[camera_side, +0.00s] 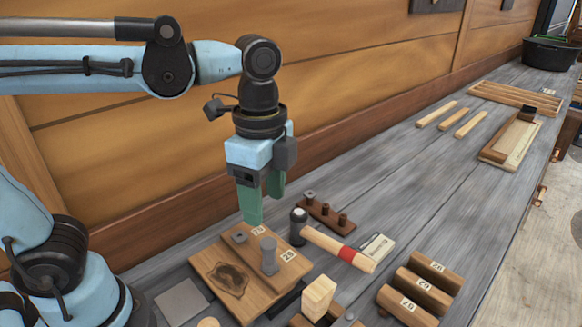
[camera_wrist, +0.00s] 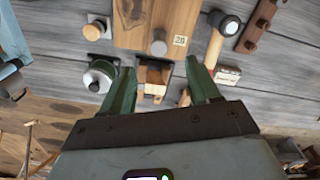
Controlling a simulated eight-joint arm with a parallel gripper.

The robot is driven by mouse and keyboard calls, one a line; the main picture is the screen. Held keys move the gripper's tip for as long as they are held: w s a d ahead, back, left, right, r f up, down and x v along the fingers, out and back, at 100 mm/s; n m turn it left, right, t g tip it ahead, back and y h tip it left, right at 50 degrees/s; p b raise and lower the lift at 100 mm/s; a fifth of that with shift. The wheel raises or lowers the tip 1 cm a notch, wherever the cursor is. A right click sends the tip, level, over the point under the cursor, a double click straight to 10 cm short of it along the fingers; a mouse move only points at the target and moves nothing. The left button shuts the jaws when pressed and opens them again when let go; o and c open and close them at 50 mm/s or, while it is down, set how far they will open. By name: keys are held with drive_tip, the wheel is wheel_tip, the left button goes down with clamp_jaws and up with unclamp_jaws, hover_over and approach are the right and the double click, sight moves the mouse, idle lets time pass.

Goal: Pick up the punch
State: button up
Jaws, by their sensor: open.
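A grey metal upright piece with a round head (camera_side: 268,255), which looks like the punch, stands on a wooden board (camera_side: 213,262) beside a number label. In the wrist view its round head (camera_wrist: 158,48) shows end-on near the board's edge (camera_wrist: 135,30). My gripper (camera_side: 264,208) has green fingers, pointing down above the back part of the board. It is open and empty. In the wrist view the head shows just beyond the gap between my fingertips (camera_wrist: 160,66). The piece's lower end is hard to make out.
A hammer (camera_side: 335,246) with a red-banded handle lies right of the board. Behind it is a dark wooden rack (camera_side: 327,214) with short pegs. Numbered wooden blocks (camera_side: 420,290) lie at front right. A wooden wall rises behind the grey bench; the bench's middle is mostly clear.

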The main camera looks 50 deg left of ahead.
sight(269, 243)
wheel_tip(269, 243, down, 6)
drive_tip(key=shift+f, duration=0.1)
drive_tip(key=shift+d+f, duration=0.15)
drive_tip(key=shift+f, duration=1.15)
drive_tip(key=shift+d+f, duration=0.1)
drive_tip(key=shift+f, duration=1.2)
clamp_jaws()
